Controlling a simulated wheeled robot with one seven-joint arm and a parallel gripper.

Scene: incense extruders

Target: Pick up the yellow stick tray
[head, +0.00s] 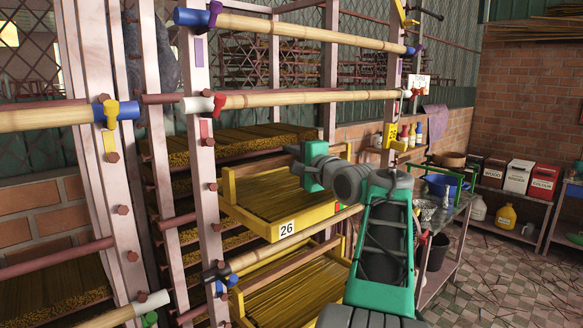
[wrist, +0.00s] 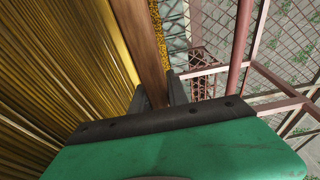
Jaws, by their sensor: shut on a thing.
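The yellow tray (head: 252,226) marked 26 is filled with thin brown sticks and sits in the rack, its front jutting out. My gripper (head: 301,172) is over the tray's far right part in the head view. In the wrist view my gripper (wrist: 156,94) is shut on the tray's brown-looking wall (wrist: 145,45), one dark finger on each side, with sticks to the left. The head view does not show the fingertips clearly. I cannot tell whether the tray is lifted off its support.
Another yellow tray (head: 243,309) of sticks is just below. Pink rack posts (head: 203,150) and bamboo poles (head: 300,97) stand close by on the left and above. A metal side table (head: 452,218) with bowls is right of my arm.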

